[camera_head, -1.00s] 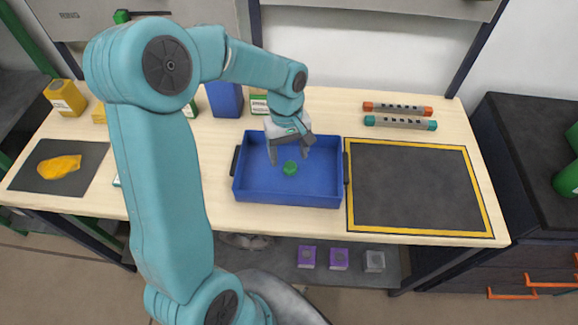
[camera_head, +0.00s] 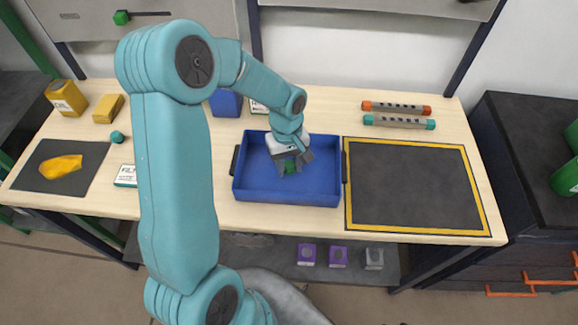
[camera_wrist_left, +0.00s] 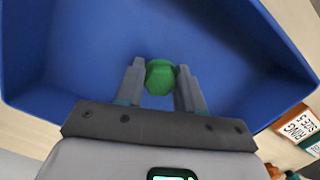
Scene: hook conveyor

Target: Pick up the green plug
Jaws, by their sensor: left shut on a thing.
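The green plug (camera_head: 290,168) is in the blue tray (camera_head: 262,190), near its middle. In the left wrist view the plug (camera_wrist_left: 160,77) sits between the two fingers of my left gripper (camera_wrist_left: 160,88), blue tray floor behind it. In the head view my left gripper (camera_head: 291,166) reaches down into the tray and is shut on the plug, hiding part of it. I cannot tell whether the plug still touches the tray floor. My right gripper is in neither view.
Right of the tray lies a black mat (camera_head: 412,188) with a yellow border. Behind it are two capped bars, orange-ended (camera_head: 397,108) and teal-ended (camera_head: 399,121). On the left are a dark mat with a yellow lump (camera_head: 61,167), yellow boxes (camera_head: 108,109) and a teal ball (camera_head: 117,137).

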